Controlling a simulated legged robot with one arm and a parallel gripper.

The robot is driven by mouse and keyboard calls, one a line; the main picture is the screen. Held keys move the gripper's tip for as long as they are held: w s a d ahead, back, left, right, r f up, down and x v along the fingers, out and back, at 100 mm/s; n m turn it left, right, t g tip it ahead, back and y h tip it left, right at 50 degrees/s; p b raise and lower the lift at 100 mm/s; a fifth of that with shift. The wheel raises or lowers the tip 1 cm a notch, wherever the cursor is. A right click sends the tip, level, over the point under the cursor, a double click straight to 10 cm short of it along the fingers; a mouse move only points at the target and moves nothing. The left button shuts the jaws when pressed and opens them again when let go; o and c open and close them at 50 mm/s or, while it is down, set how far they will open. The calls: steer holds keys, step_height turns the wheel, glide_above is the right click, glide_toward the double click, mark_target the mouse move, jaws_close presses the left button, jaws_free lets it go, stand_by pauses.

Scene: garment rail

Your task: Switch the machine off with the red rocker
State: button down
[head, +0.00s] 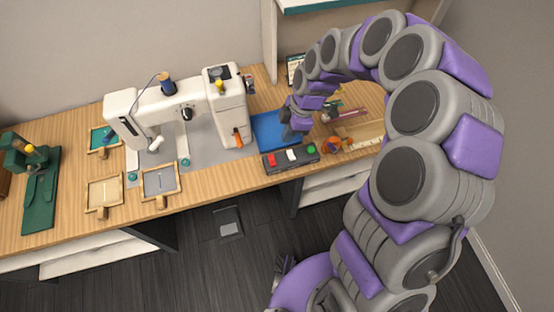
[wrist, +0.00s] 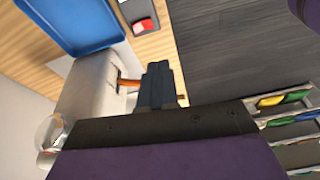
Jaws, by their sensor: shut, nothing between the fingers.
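The white sewing machine (head: 225,100) stands on the wooden table, with an orange-red lever (head: 238,137) low on its right end. A dark control box (head: 279,168) near the table's front edge carries a red rocker (head: 271,160) at its left, a white one in the middle and a green button at its right. My gripper (head: 290,133) is just above and behind the box, over the blue mat. In the wrist view my gripper (wrist: 158,70) is shut and empty; part of the box, with the red rocker (wrist: 144,27), shows beyond it, apart from the fingertips.
Small wooden frames (head: 103,204) and a green device (head: 40,190) stand to the left. An orange and blue ball-like item (head: 333,145) is right of the box. A pedal (head: 229,222) lies on the floor.

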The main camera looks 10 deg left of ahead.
mark_target(272, 161)
steer(key=shift+w+a+f+n, duration=0.25)
steer(key=shift+f+n, duration=0.1)
steer(key=shift+f, duration=0.3)
steer(key=shift+w+a+f+n, duration=0.25)
steer(key=shift+f+n, duration=0.1)
steer(key=shift+f, duration=0.25)
steer(key=b+x, duration=0.1)
steer(key=x, duration=0.8)
steer(key=d+b+x, duration=0.1)
steer(key=x, duration=0.4)
steer(key=shift+w+f+b, duration=0.15)
steer(key=shift+w+b, duration=0.15)
steer(key=shift+w+a, duration=0.1)
steer(key=shift+w+a+r+b, duration=0.3)
steer(key=shift+w+r+b, duration=0.1)
steer(key=shift+w+b, duration=0.2)
